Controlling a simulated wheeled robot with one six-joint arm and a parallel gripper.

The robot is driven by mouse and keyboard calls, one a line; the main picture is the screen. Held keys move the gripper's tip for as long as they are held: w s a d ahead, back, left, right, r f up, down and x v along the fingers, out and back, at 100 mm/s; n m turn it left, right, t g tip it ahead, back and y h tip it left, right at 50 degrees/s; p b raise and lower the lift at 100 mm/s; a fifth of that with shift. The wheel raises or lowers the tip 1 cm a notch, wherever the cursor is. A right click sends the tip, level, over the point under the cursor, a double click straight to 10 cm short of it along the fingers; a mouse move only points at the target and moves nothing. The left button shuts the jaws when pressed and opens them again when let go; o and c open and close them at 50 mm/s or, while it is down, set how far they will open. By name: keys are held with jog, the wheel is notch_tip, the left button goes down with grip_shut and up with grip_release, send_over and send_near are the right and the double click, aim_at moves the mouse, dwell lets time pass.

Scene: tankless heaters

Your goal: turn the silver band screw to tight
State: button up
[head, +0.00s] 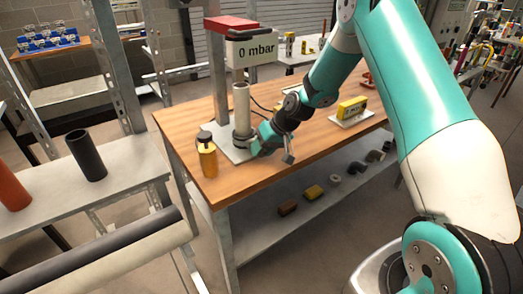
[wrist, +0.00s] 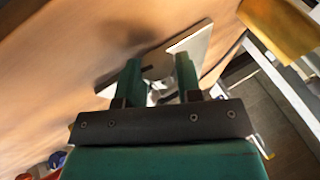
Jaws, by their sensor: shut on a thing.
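A test stand carries a light upright pipe (head: 242,105), with a dark grey clamp or coupling (head: 241,139) round its foot on a grey base plate (head: 230,150). The readout (head: 251,48) above the pipe says 0 mbar. My gripper (head: 257,146) is low at the right side of the pipe's foot. In the wrist view, the two green fingers of my gripper (wrist: 158,66) stand either side of a small pale metal part. They are shut on the silver band screw, which is mostly hidden and blurred; its turn cannot be read.
A yellow-orange canister (head: 207,160) stands at the wooden table's (head: 275,168) front left corner, near the stand. A yellow device (head: 352,107) sits further right. Several small parts lie on the lower shelf (head: 305,215). A black cylinder (head: 87,156) stands on the left bench.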

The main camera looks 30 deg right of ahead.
jog(key=shift+d+f+y, duration=0.1)
jog(key=shift+d+y, duration=0.05)
jog(key=shift+y, duration=0.75)
jog(key=o, duration=0.9)
jog(key=shift+o, duration=0.2)
